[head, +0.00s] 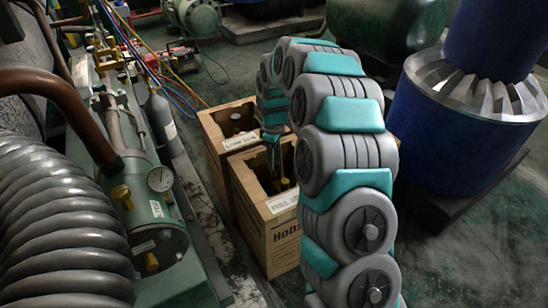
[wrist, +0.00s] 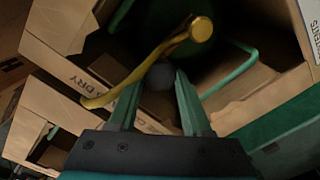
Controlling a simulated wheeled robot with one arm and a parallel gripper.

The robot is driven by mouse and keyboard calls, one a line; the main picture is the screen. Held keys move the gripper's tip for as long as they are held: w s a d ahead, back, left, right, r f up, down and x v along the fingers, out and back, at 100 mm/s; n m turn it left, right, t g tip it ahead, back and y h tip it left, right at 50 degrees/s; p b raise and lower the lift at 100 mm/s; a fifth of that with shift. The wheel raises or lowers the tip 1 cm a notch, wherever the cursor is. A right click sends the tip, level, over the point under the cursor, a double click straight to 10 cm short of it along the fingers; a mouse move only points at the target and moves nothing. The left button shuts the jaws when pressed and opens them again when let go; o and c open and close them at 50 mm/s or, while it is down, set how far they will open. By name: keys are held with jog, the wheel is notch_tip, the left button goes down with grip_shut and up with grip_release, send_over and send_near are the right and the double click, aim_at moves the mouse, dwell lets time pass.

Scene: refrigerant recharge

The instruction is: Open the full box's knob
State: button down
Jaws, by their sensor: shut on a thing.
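Two open-topped wooden boxes stand side by side on the floor in the head view: a far box (head: 206,128) and a near box (head: 278,237).
A gauge-fitted green tank (head: 150,225) and ribbed grey hose (head: 60,225) fill the left. A grey cylinder (head: 160,120) stands left of the boxes. Blue drums (head: 445,135) stand at the right. Bare floor lies between the drums and my arm.

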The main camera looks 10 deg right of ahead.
jog(key=shift+n, duration=0.4)
jog(key=c, duration=0.6)
grip_release()
jog(key=shift+r, duration=0.1)
notch_tip(320, 180, up, 8)
jog(key=shift+f, duration=0.25)
jog(key=shift+r, duration=0.1)
